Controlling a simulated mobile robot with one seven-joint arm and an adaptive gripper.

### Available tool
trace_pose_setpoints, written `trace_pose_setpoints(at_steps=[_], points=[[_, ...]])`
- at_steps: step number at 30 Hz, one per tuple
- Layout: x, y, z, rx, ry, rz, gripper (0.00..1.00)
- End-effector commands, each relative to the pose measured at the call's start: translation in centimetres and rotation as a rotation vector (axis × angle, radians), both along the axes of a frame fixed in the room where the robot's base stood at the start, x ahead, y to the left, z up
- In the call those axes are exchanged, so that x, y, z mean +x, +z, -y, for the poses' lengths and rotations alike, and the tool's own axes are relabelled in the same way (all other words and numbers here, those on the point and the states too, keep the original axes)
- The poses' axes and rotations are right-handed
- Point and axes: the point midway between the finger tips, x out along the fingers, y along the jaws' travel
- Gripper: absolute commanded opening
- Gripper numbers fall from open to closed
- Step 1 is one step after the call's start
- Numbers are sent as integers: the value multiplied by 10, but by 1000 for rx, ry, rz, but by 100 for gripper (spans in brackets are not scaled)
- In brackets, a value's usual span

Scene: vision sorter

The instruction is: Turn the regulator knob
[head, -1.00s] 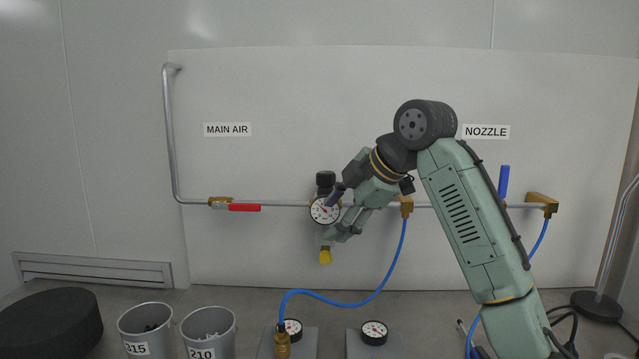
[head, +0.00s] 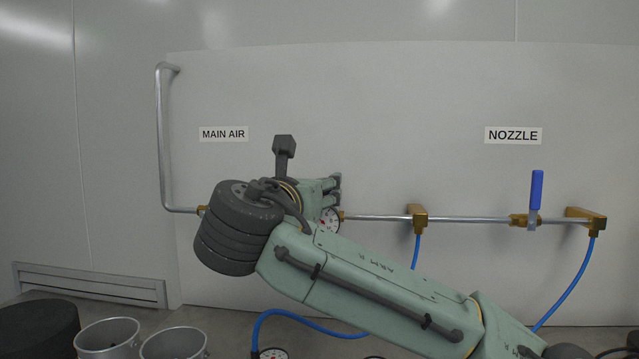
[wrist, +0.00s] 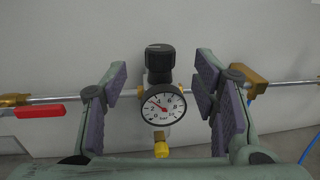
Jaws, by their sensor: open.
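The regulator's black knob (wrist: 160,60) stands on top of the regulator in the wrist view, above a round white gauge (wrist: 160,108) with a red needle. My gripper (wrist: 162,85) is open, with one padded finger left of the regulator and one right of it. The fingers look apart from the knob. In the head view my gripper (head: 332,193) shows beside the gauge (head: 330,219), which is partly covered by my arm. The knob is hidden there behind my wrist.
A metal pipe (head: 375,217) runs along the white panel. A red lever (wrist: 40,111) is on the pipe at left, and a blue-handled valve (head: 536,190) at right under the NOZZLE sign (head: 513,135). Blue hoses (head: 568,290) hang below. Two grey bins (head: 108,335) stand on the floor.

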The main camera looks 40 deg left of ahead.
Motion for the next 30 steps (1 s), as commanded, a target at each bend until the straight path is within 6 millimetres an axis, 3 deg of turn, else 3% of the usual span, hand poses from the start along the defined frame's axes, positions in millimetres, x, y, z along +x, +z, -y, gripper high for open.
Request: trace_pose_setpoints(at_steps=[9,15,27,30], points=[[56,2,-24,2,-1,-8,54],[79,1,-35,2,0,-8,54],[86,-1,-38,2,1,-5,54],[86,0,-38,2,1,-5,48]])
